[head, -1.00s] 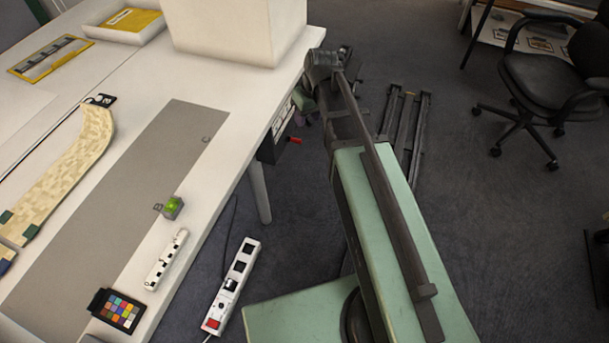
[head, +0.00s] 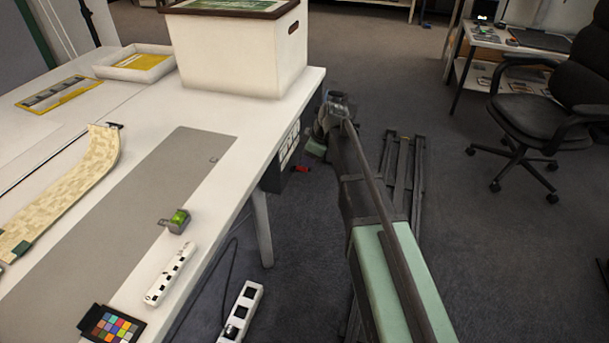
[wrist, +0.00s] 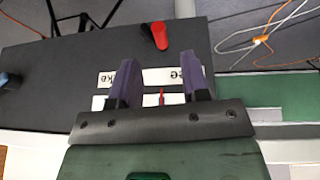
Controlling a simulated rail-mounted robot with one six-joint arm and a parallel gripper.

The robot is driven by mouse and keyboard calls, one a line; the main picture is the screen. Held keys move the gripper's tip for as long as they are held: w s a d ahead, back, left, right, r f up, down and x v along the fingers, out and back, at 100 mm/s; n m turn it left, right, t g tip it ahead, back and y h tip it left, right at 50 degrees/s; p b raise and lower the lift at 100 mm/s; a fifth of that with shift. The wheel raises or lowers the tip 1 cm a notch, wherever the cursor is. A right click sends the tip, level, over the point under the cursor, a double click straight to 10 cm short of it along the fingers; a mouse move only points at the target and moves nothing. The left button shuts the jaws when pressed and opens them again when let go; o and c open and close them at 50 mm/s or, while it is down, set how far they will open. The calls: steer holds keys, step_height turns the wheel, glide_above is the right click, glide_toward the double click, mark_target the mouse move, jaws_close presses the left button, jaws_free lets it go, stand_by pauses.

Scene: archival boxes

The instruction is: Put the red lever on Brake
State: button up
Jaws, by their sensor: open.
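The red lever (wrist: 160,36) shows in the wrist view beyond my fingertips, against the dark box, with a short black part beside it. It also shows small in the head view (head: 301,169), low beside the table's edge. My gripper (wrist: 162,68) is open, with its two dark purple fingers apart and the lever not between them. White label strips (wrist: 155,76) lie behind the fingers. Upside-down lettering ends in "ke" at the left and "ee" at the right; the fingers hide the rest. A thin red mark (wrist: 161,97) shows between the fingers. My fingertips are hidden in the head view.
The dark box (head: 274,176) hangs at the white table's (head: 232,150) right side. A large white box (head: 240,55) stands above it. Orange and white cables (wrist: 262,38) run at the wrist view's upper right.

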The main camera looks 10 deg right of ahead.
mark_target(304, 168)
steer(key=b+x, duration=0.3)
steer(key=x, duration=0.2)
steer(key=shift+f, duration=0.2)
steer(key=shift+r, duration=0.15)
jaws_close()
